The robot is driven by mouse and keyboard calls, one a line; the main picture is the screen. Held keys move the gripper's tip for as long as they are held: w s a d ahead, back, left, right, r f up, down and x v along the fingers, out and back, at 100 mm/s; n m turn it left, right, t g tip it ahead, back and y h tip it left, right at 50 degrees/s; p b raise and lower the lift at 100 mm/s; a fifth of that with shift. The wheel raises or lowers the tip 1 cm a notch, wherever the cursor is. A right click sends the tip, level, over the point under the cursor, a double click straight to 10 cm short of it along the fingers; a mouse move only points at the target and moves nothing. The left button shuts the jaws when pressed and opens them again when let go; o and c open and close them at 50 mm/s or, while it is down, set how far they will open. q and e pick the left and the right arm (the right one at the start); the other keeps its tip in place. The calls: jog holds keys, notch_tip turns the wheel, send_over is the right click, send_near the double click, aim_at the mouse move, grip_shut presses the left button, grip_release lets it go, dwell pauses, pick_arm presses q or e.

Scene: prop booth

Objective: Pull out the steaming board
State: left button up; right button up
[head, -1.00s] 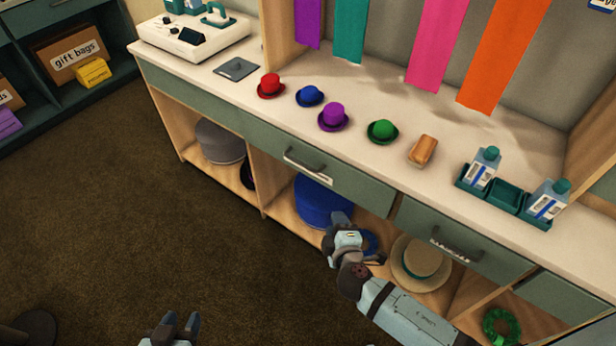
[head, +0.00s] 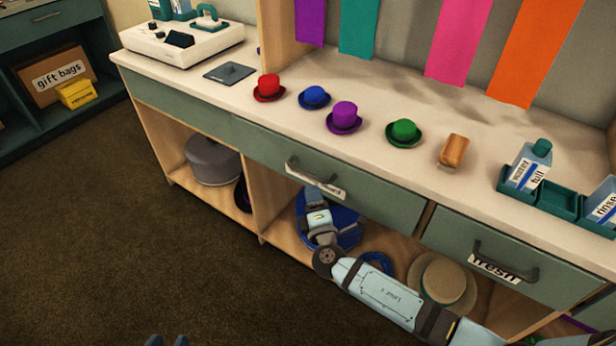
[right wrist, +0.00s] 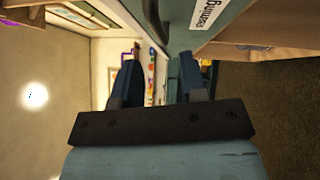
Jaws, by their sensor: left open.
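The steaming board's front (head: 390,205) is the green panel in the middle of the counter, closed flush. Its dark bar handle (head: 307,172) and white label (head: 330,190) show in the head view, the label partly hidden by my gripper. In the right wrist view the label (right wrist: 236,14) ends in "aming", and part of the handle (right wrist: 154,22) shows at the top. My right gripper (head: 314,196) is just below the handle; in the right wrist view its fingers (right wrist: 158,78) are apart and empty. My left gripper (head: 168,341) is open, only its tips visible at the bottom edge.
Red (head: 268,87), blue (head: 314,97), purple (head: 344,117) and green (head: 403,132) hats, a brush (head: 453,150) and a bottle caddy (head: 558,203) stand on the counter. Below are open shelves with hats. The floor in front is clear.

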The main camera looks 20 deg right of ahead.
aim_at(308, 175)
jog(key=w, duration=0.4)
jog(key=w+r, duration=0.1)
jog(key=w, duration=0.2)
jog(key=shift+w+d, duration=0.1)
jog(key=shift+d, duration=0.3)
grip_shut()
